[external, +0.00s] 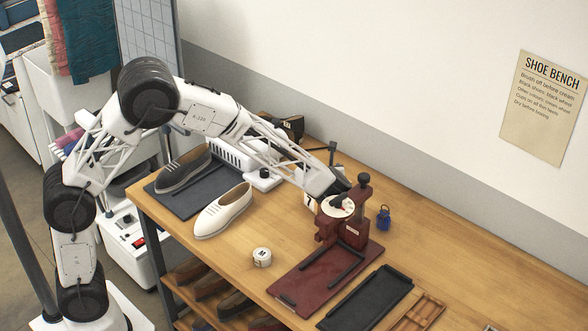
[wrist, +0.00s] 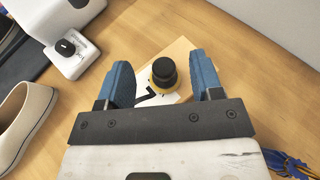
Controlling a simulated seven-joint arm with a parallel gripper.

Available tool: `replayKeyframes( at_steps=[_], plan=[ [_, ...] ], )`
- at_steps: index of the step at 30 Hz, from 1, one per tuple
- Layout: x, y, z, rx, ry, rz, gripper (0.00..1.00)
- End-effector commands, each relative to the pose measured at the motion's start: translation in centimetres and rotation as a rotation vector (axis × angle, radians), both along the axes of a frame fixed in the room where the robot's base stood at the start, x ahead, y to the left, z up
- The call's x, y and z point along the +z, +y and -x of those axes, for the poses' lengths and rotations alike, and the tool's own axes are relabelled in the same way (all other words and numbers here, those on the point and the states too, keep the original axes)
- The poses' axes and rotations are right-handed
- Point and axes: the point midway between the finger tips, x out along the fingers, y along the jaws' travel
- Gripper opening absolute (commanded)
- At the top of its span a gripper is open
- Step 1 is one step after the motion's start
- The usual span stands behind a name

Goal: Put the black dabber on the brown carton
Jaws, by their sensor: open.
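In the wrist view, the black dabber (wrist: 163,72) stands upright, with a round black top and a yellowish lower rim. It appears to rest on a light brown carton (wrist: 180,48) that has a white label with a black mark. My gripper (wrist: 160,62) is open, its blue fingers on either side of the dabber with a visible gap at each side. In the external view, my gripper (external: 340,190) is low over the bench behind a dark red stand. The dabber cannot be made out there, and the carton is mostly hidden.
The dark red stand (external: 327,228) with a white dial is close in front of my gripper. A blue bottle (external: 384,219) stands to its right. A cream shoe (external: 222,211), a white tin (external: 262,257) and a black tray (external: 366,300) are also on the bench.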

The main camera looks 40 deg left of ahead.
Motion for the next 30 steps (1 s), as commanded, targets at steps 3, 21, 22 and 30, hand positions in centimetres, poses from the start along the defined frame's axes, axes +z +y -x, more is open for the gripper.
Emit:
replayKeyframes(
  at_steps=[3, 21, 22, 30],
  plan=[
    [1.7, 0.0, 0.0, 0.000, 0.000, 0.000, 0.60],
    [4.7, 0.0, 0.0, 0.000, 0.002, -0.001, 0.60],
    [4.7, 0.0, 0.0, 0.000, 0.002, -0.001, 0.60],
    [4.7, 0.0, 0.0, 0.000, 0.002, -0.001, 0.60]
  ],
)
